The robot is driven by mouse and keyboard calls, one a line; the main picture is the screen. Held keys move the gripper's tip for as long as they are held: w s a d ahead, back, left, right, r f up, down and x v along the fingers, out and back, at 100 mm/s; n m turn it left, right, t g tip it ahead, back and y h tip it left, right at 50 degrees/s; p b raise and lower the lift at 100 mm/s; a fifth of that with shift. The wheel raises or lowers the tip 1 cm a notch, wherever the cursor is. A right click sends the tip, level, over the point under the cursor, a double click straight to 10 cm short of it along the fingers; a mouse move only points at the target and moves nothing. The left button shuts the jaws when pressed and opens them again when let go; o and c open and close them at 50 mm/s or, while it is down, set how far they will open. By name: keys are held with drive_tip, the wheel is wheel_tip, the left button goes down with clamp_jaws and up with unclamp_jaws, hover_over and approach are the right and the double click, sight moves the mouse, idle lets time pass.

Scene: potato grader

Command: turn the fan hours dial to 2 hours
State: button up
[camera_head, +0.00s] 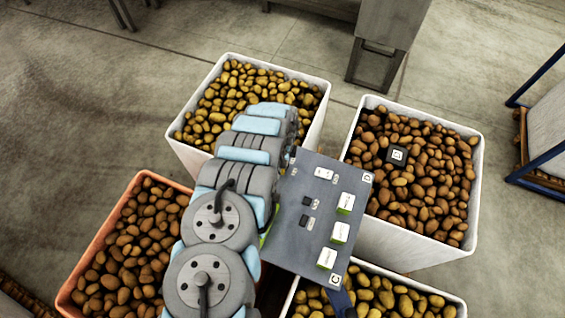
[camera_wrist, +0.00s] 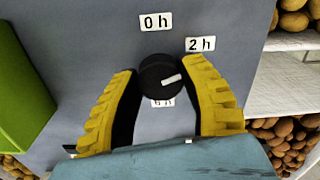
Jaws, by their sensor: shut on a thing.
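The fan hours dial (camera_wrist: 157,72) is a round black knob with a white pointer mark on a grey panel (camera_wrist: 235,20). The 0 h label (camera_wrist: 156,22) is above it, the 2 h label (camera_wrist: 200,44) at its upper right and a partly covered 6 h label (camera_wrist: 162,103) below. The mark points right and slightly up, below the direction of the 2 h label. My gripper (camera_wrist: 160,66) has its yellow fingers on both sides of the dial and is shut on it. The right finger covers the panel to the dial's right. In the head view my arm hides the dial and gripper.
The panel (camera_head: 285,238) carries several white-and-green blocks (camera_head: 340,232) and small black parts (camera_head: 307,201). Crates of potatoes surround it: white ones behind (camera_head: 325,108) and at right (camera_head: 400,250), an orange one (camera_head: 93,238) at left. A green block (camera_wrist: 22,95) stands left of the dial.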

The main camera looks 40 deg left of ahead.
drive_tip(key=shift+n, duration=0.6)
drive_tip(key=o, duration=1.2)
